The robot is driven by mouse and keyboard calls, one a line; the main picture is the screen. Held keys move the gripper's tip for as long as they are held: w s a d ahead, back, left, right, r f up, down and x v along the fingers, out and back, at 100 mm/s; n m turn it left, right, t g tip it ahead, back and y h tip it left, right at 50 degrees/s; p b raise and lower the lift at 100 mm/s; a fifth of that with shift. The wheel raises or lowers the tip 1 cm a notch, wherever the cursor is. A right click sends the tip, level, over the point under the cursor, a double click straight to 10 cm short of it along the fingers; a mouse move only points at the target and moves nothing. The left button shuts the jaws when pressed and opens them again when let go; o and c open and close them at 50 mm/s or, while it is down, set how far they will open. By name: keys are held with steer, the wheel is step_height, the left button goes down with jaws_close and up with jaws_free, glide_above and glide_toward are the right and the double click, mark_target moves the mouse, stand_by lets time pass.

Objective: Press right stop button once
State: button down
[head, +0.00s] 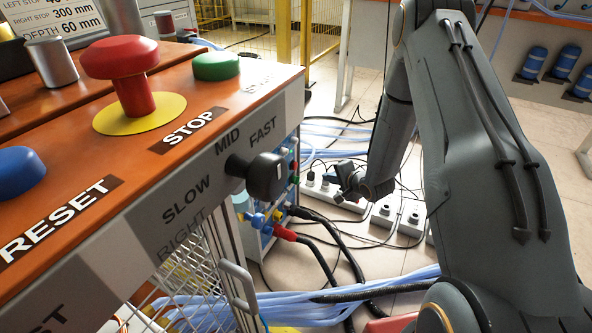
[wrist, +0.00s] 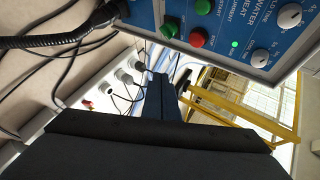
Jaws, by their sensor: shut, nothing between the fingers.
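A large red mushroom button (head: 122,68) stands on a yellow disc on the orange panel in the head view, with a STOP label (head: 188,130) in front of it. The word RIGHT shows faintly on the panel's front face, below SLOW. My gripper (head: 342,180) hangs lower down, beyond and to the right of the panel, clear of the red button. In the wrist view my dark fingers (wrist: 163,95) are together with nothing held. A blue control box with a small red button (wrist: 196,40) shows above them; the large red button is not in that view.
A green button (head: 216,66), a blue button (head: 20,172) and a black speed knob (head: 262,176) sit close to the red one. Power strips (head: 405,215) and several cables lie on the floor below. A yellow post (head: 284,35) stands behind.

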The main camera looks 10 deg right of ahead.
mark_target(295, 166)
steer(key=w+a+b, duration=0.2)
steer(key=w+a, duration=0.3)
steer(key=a, duration=0.2)
steer(key=shift+b, duration=0.3)
steer(key=shift+w+a, duration=0.15)
steer(key=shift+w, duration=0.05)
stand_by(2.0)
steer(key=shift+w+a, duration=0.15)
steer(key=shift+a, duration=0.05)
steer(key=shift+w+a, duration=0.25)
steer(key=shift+a, duration=0.15)
stand_by(0.8)
stand_by(0.3)
steer(key=shift+s+d+p, duration=0.5)
steer(key=shift+d+p, duration=0.2)
